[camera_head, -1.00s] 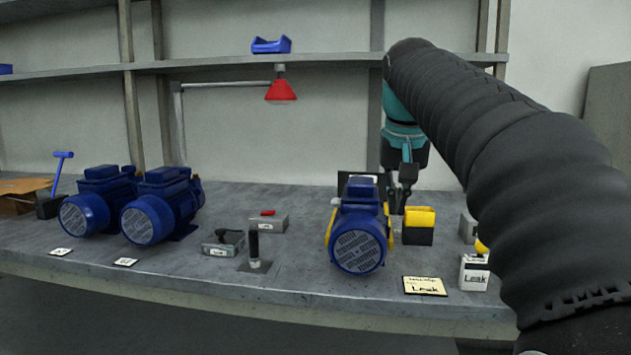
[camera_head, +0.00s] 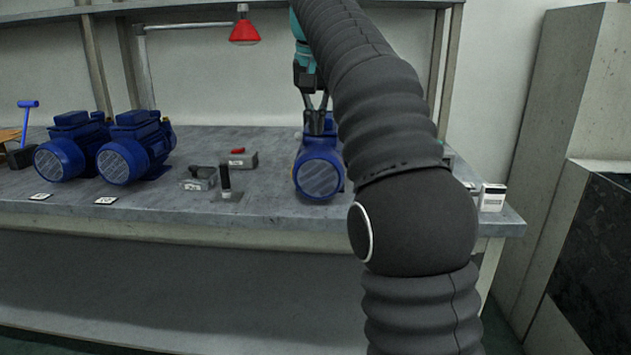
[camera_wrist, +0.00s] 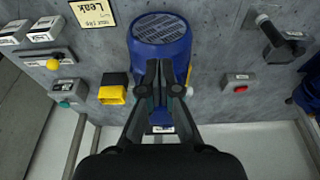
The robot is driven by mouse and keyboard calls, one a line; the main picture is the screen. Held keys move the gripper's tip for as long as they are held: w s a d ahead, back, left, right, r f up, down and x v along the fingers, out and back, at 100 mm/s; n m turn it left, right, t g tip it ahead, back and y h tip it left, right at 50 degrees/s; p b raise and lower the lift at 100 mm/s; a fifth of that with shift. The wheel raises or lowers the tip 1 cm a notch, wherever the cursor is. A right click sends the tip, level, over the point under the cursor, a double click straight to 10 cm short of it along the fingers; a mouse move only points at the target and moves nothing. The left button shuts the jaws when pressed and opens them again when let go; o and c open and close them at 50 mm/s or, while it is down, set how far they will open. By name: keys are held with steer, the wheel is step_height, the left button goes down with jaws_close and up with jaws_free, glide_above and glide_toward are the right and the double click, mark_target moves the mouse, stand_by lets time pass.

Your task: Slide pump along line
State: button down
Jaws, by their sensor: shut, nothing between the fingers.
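A blue pump (camera_head: 318,170) with a round grey fan grille stands on the grey bench (camera_head: 265,205), its right side partly hidden by my arm. In the wrist view the same pump (camera_wrist: 160,38) lies under my fingers, grille toward the top. My gripper (camera_head: 316,118) is directly above the pump's rear upper part, pointing down. In the wrist view my gripper (camera_wrist: 161,72) is shut and empty, its fingers overlapping the pump body. Whether the fingertips touch the pump, I cannot tell. Two more blue pumps, one (camera_head: 72,147) and another (camera_head: 135,147), stand side by side at the left.
A red-switch box (camera_head: 242,158), a dark upright handle (camera_head: 225,180) and a small grey box (camera_head: 198,178) stand left of the pump. In the wrist view a yellow-and-black block (camera_wrist: 112,90), a "Leak" card (camera_wrist: 92,12) and several labelled boxes lie on the pump's other side.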

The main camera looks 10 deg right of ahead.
steer(key=shift+s+a+f+b+x, duration=0.15)
steer(key=shift+s+b+x, duration=0.4)
steer(key=shift+b+x, duration=1.25)
steer(key=shift+s+a+f+b+x, duration=0.1)
steer(key=shift+s+b+x, duration=0.45)
steer(key=shift+x, duration=2.45)
steer(key=shift+s+a+f+b+x, duration=0.15)
steer(key=shift+s+b+x, duration=0.35)
steer(key=shift+b+x, duration=1.25)
steer(key=shift+w+f+p, duration=0.25)
steer(key=shift+f+p, duration=0.35)
steer(key=shift+p, duration=0.25)
steer(key=shift+w+d+r+p, duration=0.1)
steer(key=shift+w+d+p, duration=0.05)
steer(key=shift+w+p, duration=0.15)
steer(key=shift+w+d+p, duration=0.25)
steer(key=shift+w+p, duration=0.55)
steer(key=shift+w, duration=0.05)
steer(key=shift+w+d+p, duration=0.3)
steer(key=shift+w+p, duration=0.5)
steer(key=shift+p, duration=0.05)
steer(key=shift+w+d+p, duration=0.25)
steer(key=shift+w+p, duration=0.55)
steer(key=shift+w, duration=0.2)
